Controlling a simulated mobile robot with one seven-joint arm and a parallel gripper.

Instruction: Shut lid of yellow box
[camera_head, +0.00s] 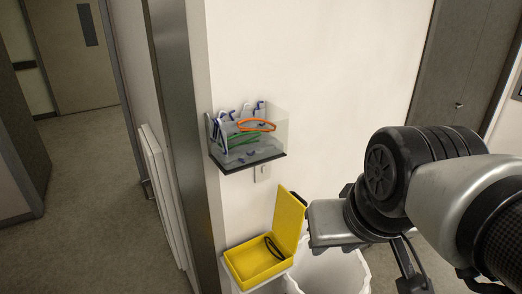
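The yellow box (246,270) sits low against the white wall, near the bottom middle of the head view. Its yellow lid (288,222) stands open, raised steeply along the box's right side. A dark looped item (274,248) lies inside the box. My gripper (322,222) is just right of the lid, at the end of my arm reaching in from the right. A small dark part shows by the lid's upper right corner. I cannot tell whether the gripper touches the lid, and its finger opening cannot be made out.
A clear wall holder (270,148) with orange, green and blue-edged eyewear hangs above the box. A white bin (330,274) stands to the right of the box, below my gripper. A wall edge with a grey post (178,110) is at left, with open corridor floor (95,200) beyond.

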